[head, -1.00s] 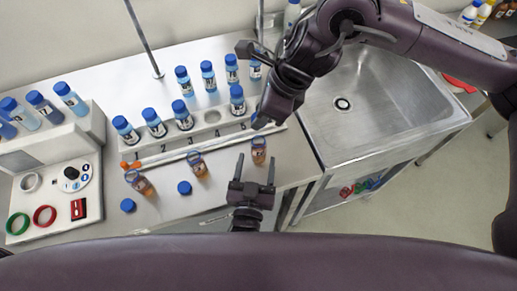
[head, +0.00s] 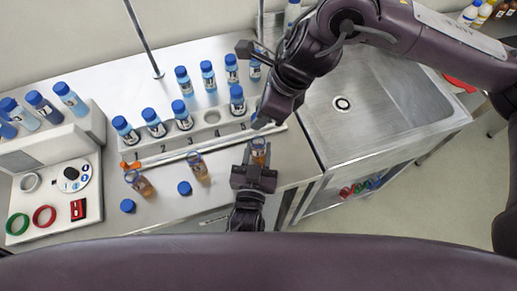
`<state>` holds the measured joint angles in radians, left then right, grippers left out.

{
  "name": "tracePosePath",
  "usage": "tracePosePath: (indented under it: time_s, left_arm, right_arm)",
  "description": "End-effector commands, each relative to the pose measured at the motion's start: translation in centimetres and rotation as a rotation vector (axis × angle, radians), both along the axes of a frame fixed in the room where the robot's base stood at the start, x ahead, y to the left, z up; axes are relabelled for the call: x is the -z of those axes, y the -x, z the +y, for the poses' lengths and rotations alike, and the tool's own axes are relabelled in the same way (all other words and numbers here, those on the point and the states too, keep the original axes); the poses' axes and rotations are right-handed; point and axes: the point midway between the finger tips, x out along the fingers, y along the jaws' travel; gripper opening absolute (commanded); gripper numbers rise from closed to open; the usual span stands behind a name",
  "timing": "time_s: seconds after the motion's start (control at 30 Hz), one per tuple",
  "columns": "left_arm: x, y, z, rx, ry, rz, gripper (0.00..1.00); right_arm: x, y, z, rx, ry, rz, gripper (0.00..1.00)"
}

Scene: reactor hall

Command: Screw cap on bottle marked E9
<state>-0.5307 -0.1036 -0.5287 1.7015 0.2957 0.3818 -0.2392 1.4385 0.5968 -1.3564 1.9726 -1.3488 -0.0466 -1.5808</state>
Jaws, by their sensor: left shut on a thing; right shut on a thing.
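An open bottle with amber liquid (head: 259,152) stands upright at the right end of the front row on the bench. My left gripper (head: 258,158) is shut around it from the front. My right gripper (head: 264,116) is shut on a blue cap (head: 258,123), which is mostly hidden by the fingers. The cap is above and behind the open bottle, apart from it. Two other open amber bottles stand to the left, one in the middle (head: 199,168) and one farther left (head: 141,185). I cannot read E9 on any bottle.
Two loose blue caps lie on the bench, one near the middle bottle (head: 184,188) and one at the left (head: 127,206). A numbered rack (head: 212,130) with several blue-capped bottles stands behind. A sink (head: 365,105) is at the right, a control box (head: 60,195) at the left.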

Motion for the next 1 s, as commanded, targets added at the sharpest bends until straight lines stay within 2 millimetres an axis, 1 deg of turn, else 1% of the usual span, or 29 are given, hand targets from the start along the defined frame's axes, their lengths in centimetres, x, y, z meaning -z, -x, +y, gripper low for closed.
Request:
tracePosePath:
  time_s: [0.03,0.13,0.27,0.37,0.5,0.63,1.0]
  left_arm:
    - [0.0,0.0,0.0,0.000,0.000,0.000,0.14]
    - [0.0,0.0,0.0,0.000,0.000,0.000,0.00]
    - [0.0,0.0,0.0,0.000,0.000,0.000,0.00]
    - [0.0,0.0,0.0,0.000,0.000,0.000,0.00]
    - [0.0,0.0,0.0,0.000,0.000,0.000,0.00]
    - [0.0,0.0,0.0,0.000,0.000,0.000,0.00]
    - [0.0,0.0,0.0,0.000,0.000,0.000,0.00]
  right_arm:
    - [0.0,0.0,0.0,0.000,0.000,0.000,0.10]
    - [0.0,0.0,0.0,0.000,0.000,0.000,0.10]
    - [0.2,0.0,0.0,0.000,0.000,0.001,0.10]
    - [1.3,0.1,0.0,0.002,-0.004,0.002,0.10]
    - [3.5,0.1,0.1,0.001,-0.010,0.000,0.10]
    - [4.7,0.1,0.1,0.001,-0.015,-0.005,0.10]
    - [4.9,0.0,0.2,0.000,-0.016,-0.009,0.10]
